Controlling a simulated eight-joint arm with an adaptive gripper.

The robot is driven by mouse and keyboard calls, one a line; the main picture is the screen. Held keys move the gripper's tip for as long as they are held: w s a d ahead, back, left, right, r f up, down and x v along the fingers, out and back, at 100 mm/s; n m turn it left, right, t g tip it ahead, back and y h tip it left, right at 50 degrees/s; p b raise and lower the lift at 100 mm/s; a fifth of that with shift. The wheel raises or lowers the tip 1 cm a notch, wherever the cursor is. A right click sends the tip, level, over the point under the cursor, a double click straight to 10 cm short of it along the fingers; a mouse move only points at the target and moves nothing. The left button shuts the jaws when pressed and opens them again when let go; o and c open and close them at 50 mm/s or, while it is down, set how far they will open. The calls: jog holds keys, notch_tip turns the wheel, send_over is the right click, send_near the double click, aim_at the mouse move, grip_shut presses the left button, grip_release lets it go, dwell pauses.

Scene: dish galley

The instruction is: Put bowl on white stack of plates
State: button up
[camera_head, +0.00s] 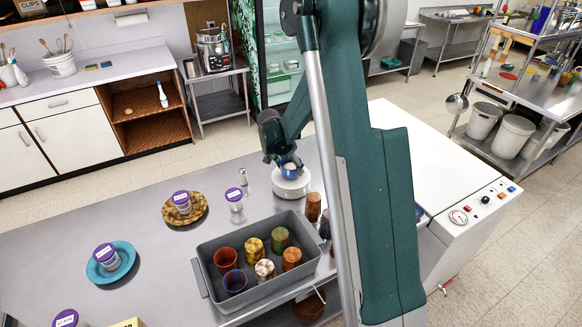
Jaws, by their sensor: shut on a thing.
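A white stack of plates (291,188) stands on the steel counter, behind the grey bin. My gripper (282,158) is directly above the stack, pointing down. It is shut on a small blue bowl (289,170), which has a pale inside. The bowl is over the middle of the stack, at or just above its top; I cannot tell whether they touch. The fingers hide part of the bowl's rim.
A grey bin (207,263) with several colored cups sits in front of the stack. Salt-shaker-like containers (235,199), a brown plate with a purple-lidded cup (184,222) and a turquoise plate (94,273) lie to the left. The counter (150,215) between them is clear.

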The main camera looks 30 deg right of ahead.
jog(key=shift+f, duration=0.25)
jog(key=o, duration=1.1)
jog(key=shift+r, duration=0.25)
jog(key=v, duration=1.1)
jog(key=shift+a+r, duration=0.25)
jog(key=shift+s+r, duration=0.1)
jog(key=shift+r, duration=0.05)
jog(key=shift+a+r, duration=0.1)
